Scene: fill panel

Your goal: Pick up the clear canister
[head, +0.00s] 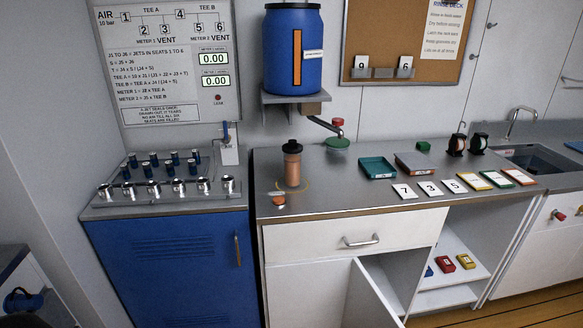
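A canister (292,168) with a black cap stands upright on the steel counter (335,197), left of its middle. Its body looks copper-brown; whether it is clear with brown contents I cannot tell. A thin yellow ring is on the counter around its base. Neither of my grippers is in view.
A small orange and white item (278,200) lies in front of the canister. A tap (337,124) under a blue barrel (293,48) is behind it to the right. Trays (378,168) and number cards (404,191) lie further right. A cabinet door (374,292) hangs open below.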

